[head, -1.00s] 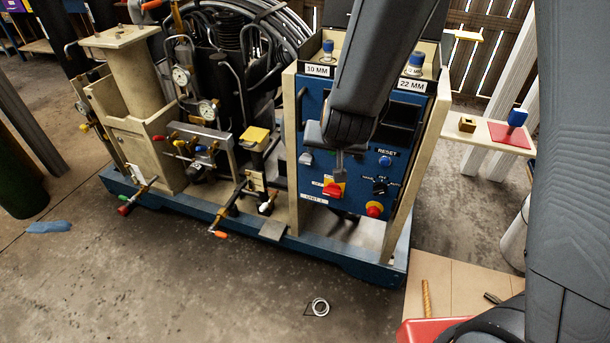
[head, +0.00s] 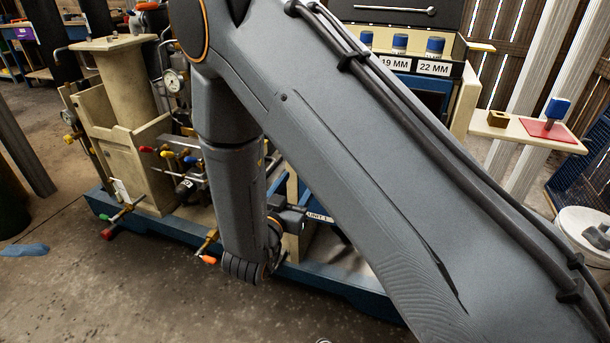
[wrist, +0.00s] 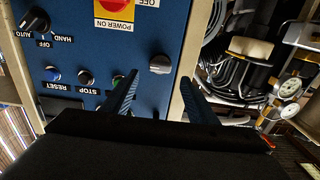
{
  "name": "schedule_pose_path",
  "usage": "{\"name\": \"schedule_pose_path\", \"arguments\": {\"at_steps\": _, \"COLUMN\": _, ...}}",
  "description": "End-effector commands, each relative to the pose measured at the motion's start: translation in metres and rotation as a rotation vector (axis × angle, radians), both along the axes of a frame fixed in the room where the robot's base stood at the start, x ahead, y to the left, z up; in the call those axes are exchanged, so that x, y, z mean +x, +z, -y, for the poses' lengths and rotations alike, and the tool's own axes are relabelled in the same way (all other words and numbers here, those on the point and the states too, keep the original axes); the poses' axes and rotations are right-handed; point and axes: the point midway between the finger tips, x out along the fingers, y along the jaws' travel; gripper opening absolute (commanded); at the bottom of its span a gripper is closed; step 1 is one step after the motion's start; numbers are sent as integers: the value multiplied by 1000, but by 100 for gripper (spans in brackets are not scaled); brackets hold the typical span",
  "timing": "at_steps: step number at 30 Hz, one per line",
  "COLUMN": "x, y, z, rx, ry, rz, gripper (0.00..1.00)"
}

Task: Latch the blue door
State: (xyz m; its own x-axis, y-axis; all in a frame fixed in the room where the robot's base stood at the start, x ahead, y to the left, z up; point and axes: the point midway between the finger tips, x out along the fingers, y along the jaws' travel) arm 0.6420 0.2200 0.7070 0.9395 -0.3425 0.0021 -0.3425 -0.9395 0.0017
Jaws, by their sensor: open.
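The blue door (wrist: 60,50) is the control panel face of the compressor cabinet. It fills the upper left of the wrist view, with its lettering upside down. A grey latch knob (wrist: 160,65) sits near its edge, beside the cream cabinet frame (wrist: 186,50). My gripper (wrist: 160,80) is open and empty, with its two fingers spread to either side of the knob's line in the picture. I cannot tell whether they touch it. In the head view my arm hides most of the door and the gripper. I cannot tell whether the door is fully closed.
On the door are a red power switch (wrist: 113,4), a black selector and a blue reset button (wrist: 53,75). Pipes and gauges (wrist: 290,88) lie right of the frame. The blue skid base (head: 330,285) runs below; a bench with a red pad (head: 546,131) stands right.

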Motion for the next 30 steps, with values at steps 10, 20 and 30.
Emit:
{"name": "schedule_pose_path", "arguments": {"at_steps": 10, "x": 47, "y": 0, "z": 18, "rx": 3, "ry": -1, "rz": -1, "gripper": 53}}
{"name": "schedule_pose_path", "arguments": {"at_steps": 20, "x": 55, "y": 0, "z": 20, "rx": 3, "ry": 1, "rz": -1, "gripper": 53}}
{"name": "schedule_pose_path", "arguments": {"at_steps": 30, "x": 55, "y": 0, "z": 20, "rx": 3, "ry": 2, "rz": -1, "gripper": 12}}
